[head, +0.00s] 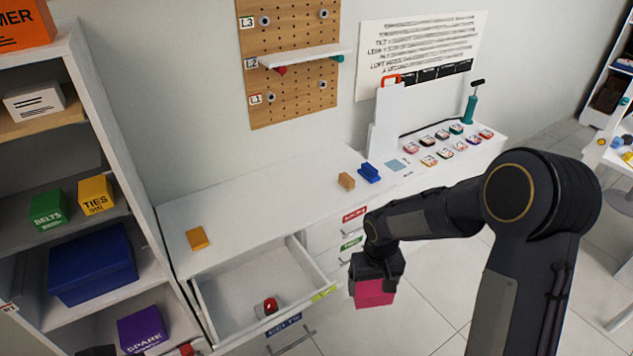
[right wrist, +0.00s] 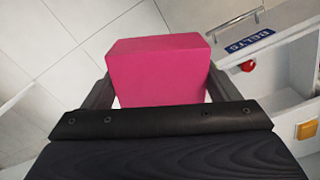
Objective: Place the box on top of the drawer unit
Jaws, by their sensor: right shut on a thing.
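A pink box (head: 374,293) is held in my right gripper (head: 374,280), low in front of the drawer unit and right of its open drawer. In the right wrist view the pink box (right wrist: 158,68) sits between the two dark fingers (right wrist: 158,85), which are shut on its sides. The white drawer unit (head: 265,195) stands against the wall; its top is higher than the box. Its drawer (head: 225,290) is pulled out, with a small red object (head: 270,305) inside. My left gripper is not clearly seen.
On the unit's top lie a yellow-orange block (head: 197,238), a tan block (head: 346,181) and a blue piece (head: 369,173). Most of the top between them is bare. A shelf (head: 75,45) with labelled boxes stands left. A pegboard (head: 290,65) hangs above.

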